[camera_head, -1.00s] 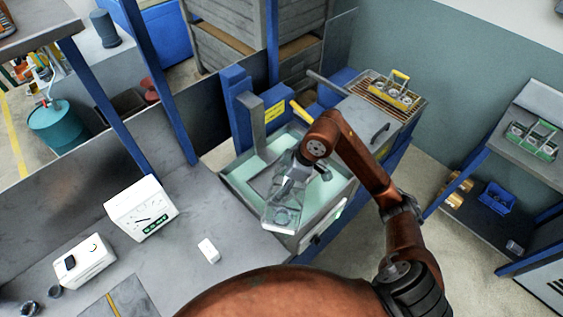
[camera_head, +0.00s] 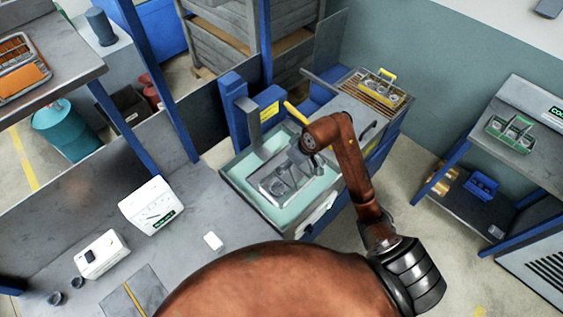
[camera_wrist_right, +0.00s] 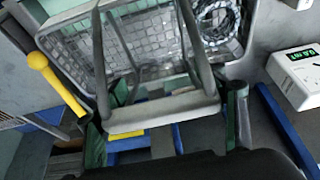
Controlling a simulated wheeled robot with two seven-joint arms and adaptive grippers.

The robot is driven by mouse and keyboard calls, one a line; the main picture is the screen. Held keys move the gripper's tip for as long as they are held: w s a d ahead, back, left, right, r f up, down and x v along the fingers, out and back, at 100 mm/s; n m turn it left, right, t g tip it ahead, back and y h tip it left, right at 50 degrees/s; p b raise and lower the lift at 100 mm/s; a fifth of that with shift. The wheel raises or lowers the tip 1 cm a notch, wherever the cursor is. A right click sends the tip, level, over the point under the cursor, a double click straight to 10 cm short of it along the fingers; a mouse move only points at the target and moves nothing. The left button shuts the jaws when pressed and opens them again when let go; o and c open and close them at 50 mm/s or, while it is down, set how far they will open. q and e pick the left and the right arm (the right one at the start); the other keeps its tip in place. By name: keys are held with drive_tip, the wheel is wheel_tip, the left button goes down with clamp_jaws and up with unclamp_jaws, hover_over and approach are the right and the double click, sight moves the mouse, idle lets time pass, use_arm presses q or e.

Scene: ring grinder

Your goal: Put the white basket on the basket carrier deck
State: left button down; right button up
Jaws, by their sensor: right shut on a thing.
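The white basket (camera_head: 280,184), a pale wire basket with ring-shaped parts in it, is over the grey carrier deck inside the pale green tank. The basket hides most of the deck, and I cannot tell whether they touch. My right gripper (camera_head: 306,158) is above the basket, shut on its handle. In the right wrist view the basket's mesh floor (camera_wrist_right: 145,42) and a coiled ring show behind the handle bar (camera_wrist_right: 155,114), with my right gripper (camera_wrist_right: 163,122) at the bar. My left gripper is in neither current view.
The tank (camera_head: 232,178) has a blue lift post (camera_head: 232,110) and a yellow lever (camera_head: 296,112) behind it. A yellow-handled basket (camera_head: 378,86) stands on a slatted rack. A green basket (camera_head: 511,132) is on the right shelf. A white gauge box (camera_head: 151,205) stands on the bench.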

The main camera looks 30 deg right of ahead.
drive_tip(key=w+f+p, duration=0.1)
drive_tip(key=w+f, duration=0.2)
drive_tip(key=w, duration=0.1)
drive_tip(key=w+d+f+p, duration=0.1)
drive_tip(key=w+f, duration=0.3)
drive_tip(key=w+f+p, duration=0.1)
drive_tip(key=w+f, duration=0.3)
drive_tip(key=shift+d+f, duration=0.2)
drive_tip(key=shift+d, duration=0.15)
use_arm(q)
drive_tip(key=shift+s+d+r, duration=0.1)
drive_tip(key=shift+s+r, duration=0.05)
drive_tip(key=shift+r, duration=0.35)
drive_tip(key=shift+s+r, duration=0.15)
drive_tip(key=shift+r, duration=0.3)
use_arm(e)
drive_tip(key=shift+f, duration=0.35)
drive_tip(key=shift+f, duration=0.1)
drive_tip(key=o, duration=1.9)
drive_tip(key=shift+s, duration=0.1)
drive_tip(key=shift+o, duration=0.2)
use_arm(q)
drive_tip(key=shift+f+b, duration=0.7)
drive_tip(key=shift+f, duration=0.05)
use_arm(e)
drive_tip(key=v, duration=1.2)
